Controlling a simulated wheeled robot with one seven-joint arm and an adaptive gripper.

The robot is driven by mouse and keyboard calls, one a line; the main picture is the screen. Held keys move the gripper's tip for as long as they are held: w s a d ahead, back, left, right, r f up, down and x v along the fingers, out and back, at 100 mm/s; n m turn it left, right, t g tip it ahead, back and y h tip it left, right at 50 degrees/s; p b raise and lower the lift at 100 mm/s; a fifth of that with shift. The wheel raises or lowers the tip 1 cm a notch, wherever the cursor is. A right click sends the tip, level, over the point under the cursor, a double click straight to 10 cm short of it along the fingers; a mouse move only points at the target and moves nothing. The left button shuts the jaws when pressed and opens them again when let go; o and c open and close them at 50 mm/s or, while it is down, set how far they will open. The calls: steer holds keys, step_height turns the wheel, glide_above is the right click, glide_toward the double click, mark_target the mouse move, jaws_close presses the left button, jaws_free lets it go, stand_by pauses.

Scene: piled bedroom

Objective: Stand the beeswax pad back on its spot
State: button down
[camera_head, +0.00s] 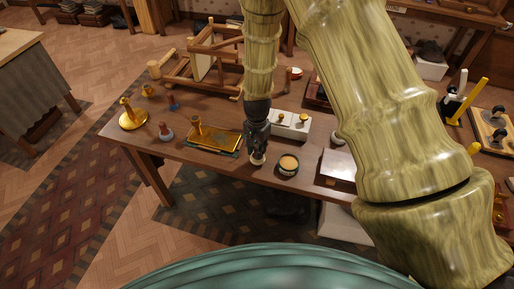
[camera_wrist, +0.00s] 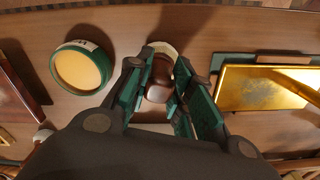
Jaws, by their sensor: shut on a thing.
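My gripper (camera_head: 257,150) points down over the front part of the wooden table. In the wrist view, my gripper (camera_wrist: 160,95) is shut on a dark brown, knob-handled piece (camera_wrist: 160,75), which I take to be the beeswax pad. A pale round base (camera_wrist: 164,48) shows beyond the knob, and also below my fingers in the head view (camera_head: 257,160). The fingers cover part of the piece. I cannot tell whether its base touches the table.
A green-rimmed round dish with an amber top (camera_head: 289,164) stands close to the right of my gripper. A gold tray (camera_head: 215,138) lies to the left. A white box (camera_head: 290,124) is behind. A reddish knobbed piece (camera_head: 165,131) stands further left on the table (camera_head: 185,155).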

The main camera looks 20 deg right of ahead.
steer(key=shift+f, duration=0.6)
steer(key=c, duration=1.2)
jaws_free()
steer(key=shift+r+p, duration=2.25)
steer(key=shift+r, duration=1.8)
